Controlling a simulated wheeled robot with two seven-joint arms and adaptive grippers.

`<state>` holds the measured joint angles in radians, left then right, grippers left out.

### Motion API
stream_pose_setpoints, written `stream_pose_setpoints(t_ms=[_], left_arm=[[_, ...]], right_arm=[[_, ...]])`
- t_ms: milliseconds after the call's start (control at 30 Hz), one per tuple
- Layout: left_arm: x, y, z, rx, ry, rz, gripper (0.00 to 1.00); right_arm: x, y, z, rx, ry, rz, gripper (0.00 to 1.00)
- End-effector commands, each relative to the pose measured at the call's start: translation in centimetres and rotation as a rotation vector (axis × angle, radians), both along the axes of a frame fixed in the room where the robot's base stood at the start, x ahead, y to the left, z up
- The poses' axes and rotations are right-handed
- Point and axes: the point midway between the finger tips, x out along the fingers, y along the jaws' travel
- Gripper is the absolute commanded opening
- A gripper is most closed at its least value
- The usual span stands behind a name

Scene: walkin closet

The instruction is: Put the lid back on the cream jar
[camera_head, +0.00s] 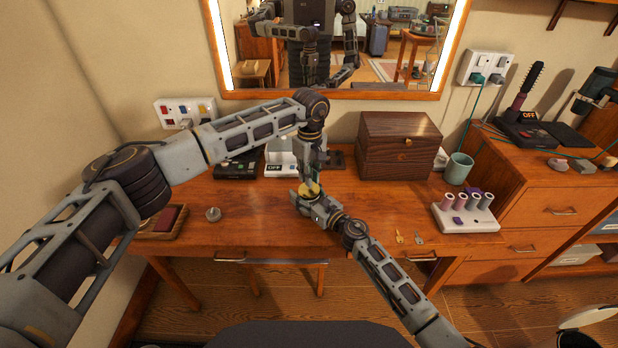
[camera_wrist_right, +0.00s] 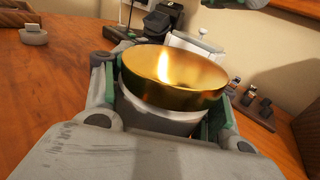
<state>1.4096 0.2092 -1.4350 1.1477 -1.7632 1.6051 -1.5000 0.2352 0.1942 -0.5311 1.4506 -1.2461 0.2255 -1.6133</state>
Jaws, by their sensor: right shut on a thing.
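The cream jar (camera_wrist_right: 160,116) is white and sits between the green-padded fingers of my right gripper (camera_head: 312,200), which is shut on it above the desk. The gold lid (camera_wrist_right: 172,78) rests on top of the jar and looks slightly tilted against it; how well it is seated cannot be told. The lid (camera_head: 310,188) shows as a small gold disc in the head view. My left gripper (camera_head: 312,172) points down just above the lid.
A wooden box (camera_head: 398,147) stands at the desk's back right, near a green cup (camera_head: 458,168) and a roller stand (camera_head: 466,217). A small grey round object (camera_head: 212,213) and a wooden tray (camera_head: 163,222) are on the left. The desk's front left is mostly clear.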

Motion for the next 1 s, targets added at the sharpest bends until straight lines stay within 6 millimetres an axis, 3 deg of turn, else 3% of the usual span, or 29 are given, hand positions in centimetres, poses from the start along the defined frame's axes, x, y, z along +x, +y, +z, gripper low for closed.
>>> stream_pose_setpoints(t_ms=[67,100,267,767,1000], left_arm=[[0.0,0.0,0.0,0.000,0.000,0.000,0.14],[0.0,0.0,0.0,0.000,0.000,0.000,0.14],[0.0,0.0,0.0,-0.001,-0.001,0.000,0.14],[0.0,0.0,0.0,-0.001,-0.001,0.000,0.14],[0.0,0.0,0.0,-0.001,-0.001,0.000,0.14]], right_arm=[[0.1,0.0,0.2,0.001,-0.003,0.000,0.16],[0.1,0.0,0.2,0.002,-0.002,0.000,0.61],[0.0,0.0,0.1,0.001,-0.002,0.000,0.82],[-0.2,-0.2,0.0,0.000,0.000,0.000,0.84],[-1.3,-1.2,-0.1,-0.001,0.001,-0.001,0.84]])
